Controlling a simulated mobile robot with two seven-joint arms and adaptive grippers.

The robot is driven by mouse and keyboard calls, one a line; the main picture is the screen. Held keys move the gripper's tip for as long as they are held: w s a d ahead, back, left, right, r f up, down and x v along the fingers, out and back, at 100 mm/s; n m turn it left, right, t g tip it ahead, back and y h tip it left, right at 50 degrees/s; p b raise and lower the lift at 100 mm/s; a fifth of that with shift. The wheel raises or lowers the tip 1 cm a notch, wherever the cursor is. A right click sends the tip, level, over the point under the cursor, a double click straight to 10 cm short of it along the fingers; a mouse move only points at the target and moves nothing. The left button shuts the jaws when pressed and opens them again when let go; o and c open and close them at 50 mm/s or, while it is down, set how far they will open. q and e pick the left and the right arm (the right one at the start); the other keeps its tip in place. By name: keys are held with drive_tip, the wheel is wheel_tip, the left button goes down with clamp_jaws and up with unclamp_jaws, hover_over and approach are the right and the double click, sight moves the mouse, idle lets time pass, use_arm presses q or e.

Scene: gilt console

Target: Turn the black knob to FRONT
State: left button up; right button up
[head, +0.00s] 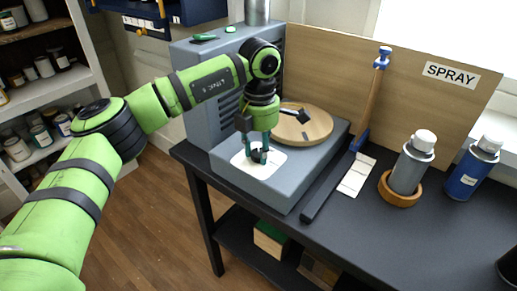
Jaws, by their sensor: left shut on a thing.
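The black knob (258,156) sits on a white plate (240,163) on top of the grey machine's (273,190) low front part. My left gripper (259,151) points straight down over the plate and is shut on the knob. The fingers hide much of the knob, and I cannot read its setting or any lettering on the plate. My right gripper is not in view.
A round wooden disc (310,126) lies just behind the gripper. A blue-ended upright tool (372,95), a grey spray bottle (411,165) in a wooden ring and a blue bottle (474,170) stand to the right. A wooden SPRAY board (340,65) stands behind.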

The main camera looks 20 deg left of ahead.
use_arm(q)
drive_tip(key=n, duration=0.5)
drive_tip(key=shift+d+f+b, duration=0.15)
drive_tip(key=shift+b, duration=0.15)
drive_tip(key=shift+n, duration=2.1)
drive_tip(key=o, duration=1.1)
drive_tip(key=shift+w, duration=0.2)
drive_tip(key=shift+o, duration=0.2)
wheel_tip(320, 180, up, 12)
